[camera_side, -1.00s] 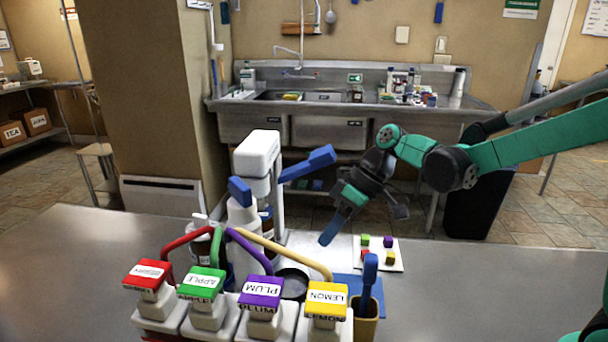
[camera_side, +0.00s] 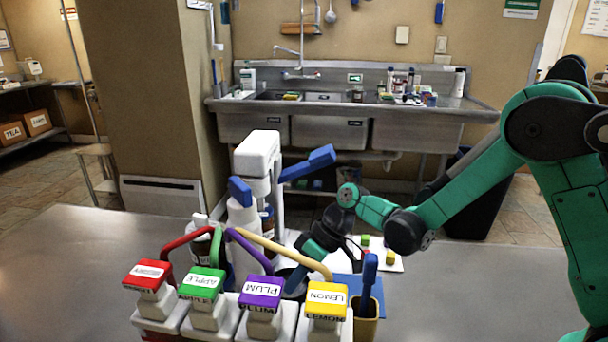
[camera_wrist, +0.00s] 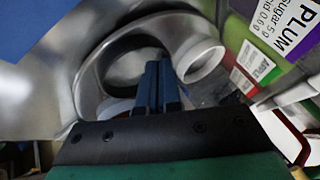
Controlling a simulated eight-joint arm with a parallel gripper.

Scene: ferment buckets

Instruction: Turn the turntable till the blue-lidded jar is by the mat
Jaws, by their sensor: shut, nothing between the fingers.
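My gripper (camera_wrist: 160,85) has its two blue fingers together with nothing between them. In the side view it (camera_side: 297,280) points down behind the yellow pump hose, its tips partly hidden. In the wrist view the fingers are over a rounded grey piece (camera_wrist: 85,85) with a dark round opening and a pale ring (camera_wrist: 200,60) beside it. I cannot tell whether they touch it or whether it is the turntable. A blue mat (camera_side: 343,284) lies on the bench right of my gripper. I cannot make out a blue-lidded jar in either view; the pumps and bottles hide much there.
Pump heads in red (camera_side: 148,272), green (camera_side: 201,281), purple (camera_side: 261,291) and yellow (camera_side: 326,299) stand in front. A white device with blue levers (camera_side: 258,155) rises behind. A wooden cup (camera_side: 366,327) holds a blue-handled tool. The steel bench is clear at left (camera_side: 70,270).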

